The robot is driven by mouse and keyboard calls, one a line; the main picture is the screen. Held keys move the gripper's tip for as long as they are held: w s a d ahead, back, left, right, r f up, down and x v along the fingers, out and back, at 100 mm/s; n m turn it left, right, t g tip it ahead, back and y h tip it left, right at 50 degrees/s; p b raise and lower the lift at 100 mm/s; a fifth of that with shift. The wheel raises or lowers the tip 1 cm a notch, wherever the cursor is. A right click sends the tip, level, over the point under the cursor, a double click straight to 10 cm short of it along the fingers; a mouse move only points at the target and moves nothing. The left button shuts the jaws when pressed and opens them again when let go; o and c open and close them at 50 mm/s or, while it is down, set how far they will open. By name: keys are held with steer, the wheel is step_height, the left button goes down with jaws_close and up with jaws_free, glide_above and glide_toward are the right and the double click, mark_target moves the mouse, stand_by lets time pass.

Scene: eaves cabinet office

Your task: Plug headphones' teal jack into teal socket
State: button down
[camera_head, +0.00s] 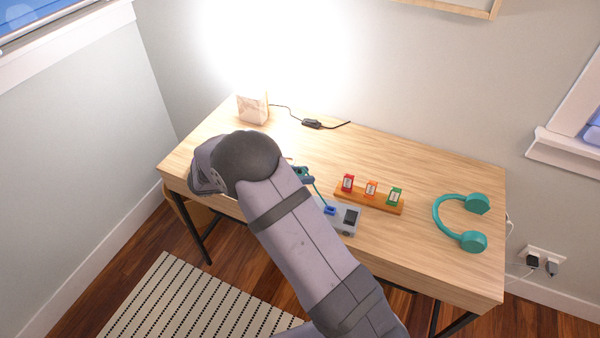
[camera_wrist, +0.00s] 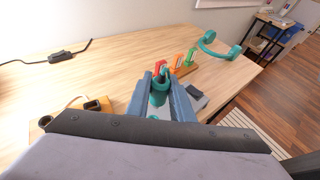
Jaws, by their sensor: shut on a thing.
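My gripper (camera_wrist: 161,78) is shut on a teal jack (camera_wrist: 159,98), which sits upright between its two blue-grey fingers above the desk. In the head view my arm hides most of the gripper; a bit of it shows with teal beside it (camera_head: 303,174). A thin teal cable runs from there towards a grey box (camera_head: 351,219), which has a dark panel and a blue piece on top. The teal headphones (camera_head: 462,222) lie apart at the right of the desk and also show in the wrist view (camera_wrist: 211,49). I cannot make out a teal socket.
A wooden rack (camera_head: 371,201) holds red, orange and green tagged pieces beside the grey box. A lit lamp (camera_head: 252,108) and its cord switch (camera_head: 312,124) stand at the back. An orange-brown block with a dark opening (camera_wrist: 97,104) lies left of the gripper.

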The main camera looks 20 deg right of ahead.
steer(key=shift+f+b, duration=1.05)
steer(key=shift+f, duration=1.1)
steer(key=shift+f+b, duration=0.4)
steer(key=shift+f, duration=1.05)
stand_by(1.1)
steer(key=c, duration=1.5)
jaws_free()
steer(key=shift+a, duration=0.1)
steer(key=b+v, duration=0.1)
steer(key=v, duration=0.6)
steer(key=shift+r+b, duration=0.1)
steer(key=shift+b, duration=0.2)
